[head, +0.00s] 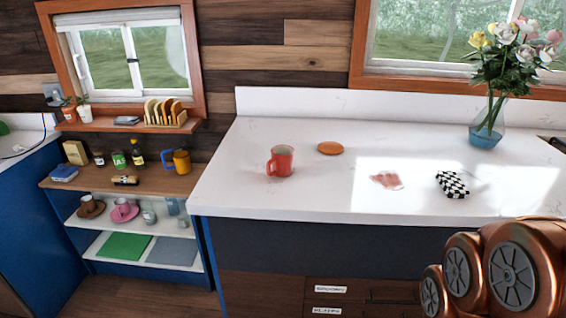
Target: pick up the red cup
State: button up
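The red cup (284,161) stands upright on the white countertop (320,198), left of the middle of the head view. Its handle points to the left and toward the front. Nothing touches it. At the lower right, copper-coloured round joints of my own arm show in front of the counter. My gripper is not in view, so I cannot see whether it is open or shut.
On the counter are an orange disc (330,148), a pinkish flat patch (386,180), a checkered black-and-white item (452,184) and a flower vase (487,130). A shelf unit (140,182) with cups and jars stands left. Counter space around the cup is clear.

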aim_at(282, 160)
jog(key=z, duration=0.65)
jog(key=k, duration=0.7)
jog(key=u, duration=1.9)
jog(key=i, duration=0.95)
